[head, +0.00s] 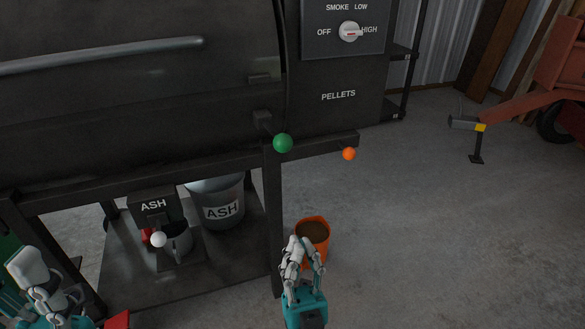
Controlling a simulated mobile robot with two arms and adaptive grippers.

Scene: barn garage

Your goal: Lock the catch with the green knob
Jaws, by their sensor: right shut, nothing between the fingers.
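The green knob (283,143) is a round ball at the front right leg of the black smoker. It sits at the end of a short dark catch arm (263,123) below the right end of the lid. My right gripper (303,246) is shut and empty. It is well below the green knob in the picture, in front of the orange bucket, and does not touch the knob. My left gripper (32,275) is at the lower left, partly cut off by the frame, far from the knob. Its finger opening is unclear.
An orange knob (348,154) sits right of the green one. The orange bucket (314,230) holds brown pellets. An ash bucket (218,206) and a white knob (159,240) are under the smoker. A trailer hitch (470,124) is at right.

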